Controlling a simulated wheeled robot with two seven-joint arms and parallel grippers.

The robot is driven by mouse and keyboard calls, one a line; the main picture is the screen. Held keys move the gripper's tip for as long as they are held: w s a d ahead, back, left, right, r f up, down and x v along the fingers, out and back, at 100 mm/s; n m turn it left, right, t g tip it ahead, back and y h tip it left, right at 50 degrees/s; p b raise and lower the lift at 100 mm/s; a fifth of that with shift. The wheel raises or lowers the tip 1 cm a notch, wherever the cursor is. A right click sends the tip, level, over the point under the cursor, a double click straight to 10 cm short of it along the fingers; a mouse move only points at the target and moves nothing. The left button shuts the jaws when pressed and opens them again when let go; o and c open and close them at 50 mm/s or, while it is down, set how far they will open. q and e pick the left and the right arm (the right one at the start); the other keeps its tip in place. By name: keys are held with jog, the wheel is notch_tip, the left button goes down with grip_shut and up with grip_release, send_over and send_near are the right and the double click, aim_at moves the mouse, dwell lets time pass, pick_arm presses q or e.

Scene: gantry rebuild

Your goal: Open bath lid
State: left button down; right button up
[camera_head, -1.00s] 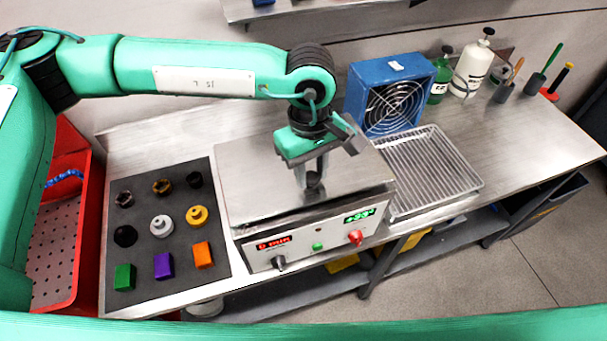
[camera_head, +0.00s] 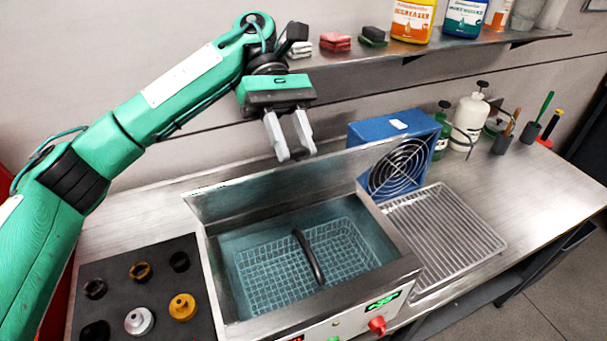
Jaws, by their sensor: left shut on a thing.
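The bath lid (camera_head: 290,180) stands raised, almost upright, along the back edge of the bath (camera_head: 218,285). The bath is open, with a wire basket (camera_head: 262,279) and its dark handle (camera_head: 308,258) inside in bluish liquid. My left gripper (camera_head: 290,150) is above and behind the lid, its fingers pointing down to the lid's top edge. My right gripper is not in view.
A blue fan (camera_head: 367,172) stands close right of the lid, with a wire rack tray (camera_head: 445,235) in front. A dark mat (camera_head: 195,318) with several knobs lies left of the bath. A wall shelf (camera_head: 440,62) with bottles and sponges is above.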

pick_arm(q)
jog(key=w+a+g+p, duration=0.1)
jog(key=w+a+p, duration=0.2)
jog(key=w+p, duration=0.5)
jog(key=shift+w, duration=0.5)
